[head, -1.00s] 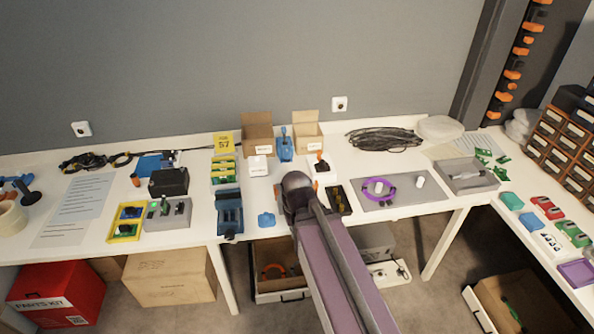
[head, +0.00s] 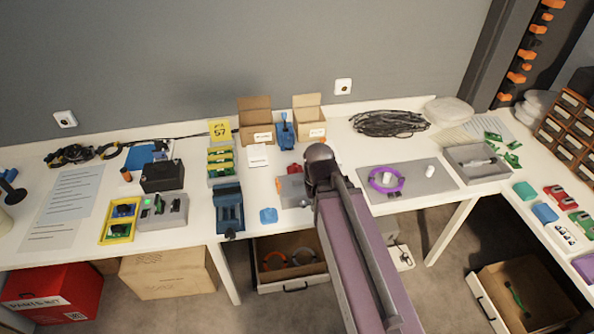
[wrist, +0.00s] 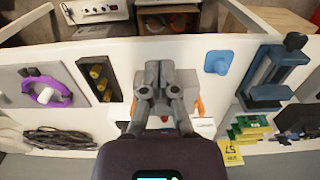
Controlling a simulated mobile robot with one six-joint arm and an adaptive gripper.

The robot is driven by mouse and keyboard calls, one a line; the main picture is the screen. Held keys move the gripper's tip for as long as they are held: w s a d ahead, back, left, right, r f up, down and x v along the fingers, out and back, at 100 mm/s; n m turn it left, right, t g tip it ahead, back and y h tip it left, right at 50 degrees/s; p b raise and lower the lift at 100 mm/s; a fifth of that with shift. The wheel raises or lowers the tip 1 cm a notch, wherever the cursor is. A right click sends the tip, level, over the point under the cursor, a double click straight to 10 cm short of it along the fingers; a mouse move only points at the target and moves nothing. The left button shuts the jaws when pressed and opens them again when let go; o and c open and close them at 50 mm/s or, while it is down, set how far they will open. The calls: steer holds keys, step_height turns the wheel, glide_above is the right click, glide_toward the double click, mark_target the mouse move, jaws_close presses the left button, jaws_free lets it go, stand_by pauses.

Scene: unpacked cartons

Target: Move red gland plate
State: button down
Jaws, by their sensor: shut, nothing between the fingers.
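My gripper (wrist: 163,88) shows in the wrist view with its two grey fingers together and nothing between them, over the white table. In the head view my own arm hides most of it. A small red patch (head: 295,168) shows beside my arm in the head view, and a red bit (wrist: 163,118) shows between the gripper links in the wrist view. I cannot tell whether this is the gland plate. Another red piece (head: 559,197) lies on the right-hand table, far from my gripper, among teal, blue and green pieces.
A blue vise (head: 228,208) and a blue plate (head: 268,215) stand left of my arm. A purple ring (head: 385,180) lies on a grey mat (head: 425,181) to the right. Two open cartons (head: 255,120) stand behind. An open drawer (head: 287,262) is below the table.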

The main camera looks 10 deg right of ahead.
steer(key=shift+w, duration=0.1)
steer(key=n+b, duration=0.1)
steer(key=b, duration=0.4)
glide_above(297, 171)
steer(key=s, duration=0.2)
steer(key=f, duration=0.5)
steer(key=shift+w+a, duration=0.1)
steer(key=shift+w, duration=0.15)
steer(key=shift+f, duration=0.15)
step_height(297, 171, down, 10)
steer(key=b, duration=1)
steer(key=w, duration=0.5)
steer(key=w+a, duration=0.1)
steer(key=w, duration=0.1)
steer(key=shift+w, duration=0.15)
steer(key=shift+d+r, duration=0.1)
steer(key=shift+r, duration=0.15)
